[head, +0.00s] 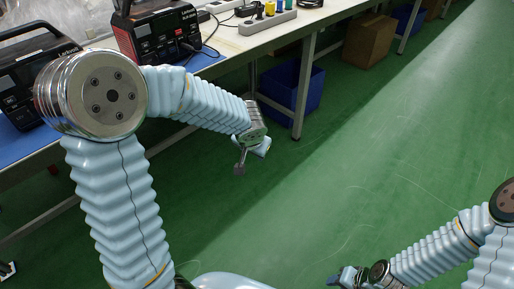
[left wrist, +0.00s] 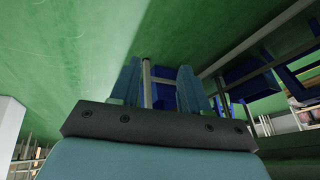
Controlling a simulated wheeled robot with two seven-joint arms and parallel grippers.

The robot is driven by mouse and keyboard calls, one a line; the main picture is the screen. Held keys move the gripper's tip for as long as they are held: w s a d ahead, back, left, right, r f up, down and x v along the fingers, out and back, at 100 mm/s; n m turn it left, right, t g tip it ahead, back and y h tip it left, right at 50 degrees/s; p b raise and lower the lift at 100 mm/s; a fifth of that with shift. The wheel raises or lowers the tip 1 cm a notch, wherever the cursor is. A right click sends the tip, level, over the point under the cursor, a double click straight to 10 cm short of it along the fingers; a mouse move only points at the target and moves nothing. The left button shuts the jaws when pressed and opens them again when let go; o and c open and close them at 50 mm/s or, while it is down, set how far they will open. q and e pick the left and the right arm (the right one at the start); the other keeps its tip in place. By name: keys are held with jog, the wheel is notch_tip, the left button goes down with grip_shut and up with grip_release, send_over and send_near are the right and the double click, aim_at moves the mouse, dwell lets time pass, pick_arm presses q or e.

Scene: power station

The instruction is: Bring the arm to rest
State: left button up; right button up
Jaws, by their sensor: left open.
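My left arm comes in from the left in its blue ribbed sleeve. My left gripper (head: 252,160) hangs over the green floor in front of the workbench (head: 236,46), apart from everything and empty. In the left wrist view its two fingers (left wrist: 157,82) stand apart with nothing between them. My right gripper (head: 336,280) is low over the floor at the bottom edge of the head view. It is small there and I cannot tell whether its jaws are open.
Black power stations (head: 158,33) and (head: 32,78) stand on the workbench, with a power strip (head: 267,22) behind. A blue bin (head: 292,88) and a cardboard box (head: 369,41) are under the bench. The green floor (head: 400,140) to the right is clear.

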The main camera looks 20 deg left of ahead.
pick_arm(q)
jog(key=shift+d+f, duration=0.1)
dwell(0.4)
jog(key=s+d+f+n+g+h, duration=0.1)
jog(key=s+d+f+h, duration=0.1)
jog(key=s+d+f, duration=0.2)
jog(key=s+d+f+n+g+h, duration=0.1)
jog(key=s+d+f, duration=0.2)
jog(key=s+f, duration=0.6)
jog(key=s+d+f+n+g+h, duration=0.1)
jog(key=s+d+f, duration=0.3)
jog(key=f, duration=0.9)
jog(key=s+g+h, duration=0.1)
jog(key=s, duration=0.1)
jog(key=shift+s+d+h, duration=0.3)
jog(key=shift+s+d, duration=0.05)
pick_arm(e)
jog(key=shift+s+a+f, duration=0.15)
jog(key=shift+s+a, duration=0.25)
jog(key=shift+a, duration=0.35)
